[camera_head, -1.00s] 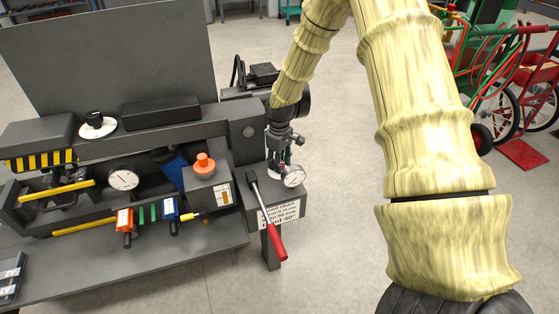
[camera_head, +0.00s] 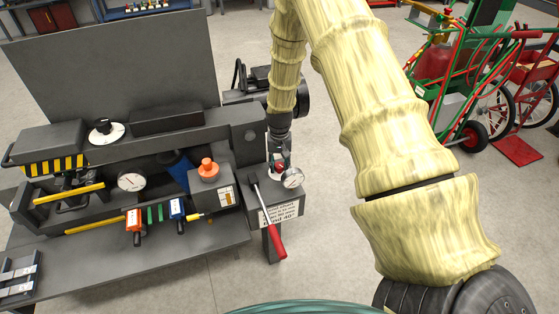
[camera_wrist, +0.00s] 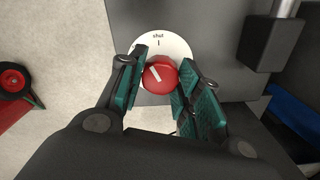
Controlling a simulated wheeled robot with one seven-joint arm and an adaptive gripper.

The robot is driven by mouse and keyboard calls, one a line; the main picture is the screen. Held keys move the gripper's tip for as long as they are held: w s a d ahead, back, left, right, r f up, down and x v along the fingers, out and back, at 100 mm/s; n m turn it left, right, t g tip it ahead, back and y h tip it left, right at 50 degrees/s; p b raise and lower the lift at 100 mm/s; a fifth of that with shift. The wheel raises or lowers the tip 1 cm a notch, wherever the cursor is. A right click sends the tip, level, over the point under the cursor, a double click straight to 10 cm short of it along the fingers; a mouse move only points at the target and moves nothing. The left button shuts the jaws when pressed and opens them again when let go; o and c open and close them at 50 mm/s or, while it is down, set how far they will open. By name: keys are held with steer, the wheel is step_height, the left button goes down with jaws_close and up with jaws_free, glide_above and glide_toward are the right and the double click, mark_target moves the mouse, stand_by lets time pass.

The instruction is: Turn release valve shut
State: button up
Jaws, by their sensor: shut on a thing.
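The release valve is a red knob (camera_wrist: 160,75) with a white pointer line, on a round white dial (camera_wrist: 178,45) marked "shut" with a short tick. The pointer line slants up and left, away from the tick. My gripper (camera_wrist: 163,82) has its teal-padded fingers on both sides of the knob and is shut on it. In the head view the knob (camera_head: 279,167) shows small and red under my gripper (camera_head: 278,153), on the grey box at the bench's right end. The fingers hide part of the dial.
A red-handled lever (camera_head: 269,220) slopes down in front. An orange knob (camera_head: 208,168) tops a box to the left. Open floor lies right of the bench, with red and green carts beyond.

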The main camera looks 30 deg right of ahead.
mark_target(280, 165)
steer(key=m+p, duration=0.2)
steer(key=m, duration=0.3)
steer(key=shift+d+r, duration=0.1)
stand_by(0.5)
steer(key=o, duration=1.1)
steer(key=shift+c, duration=0.2)
step_height(280, 165, up, 12)
stand_by(0.4)
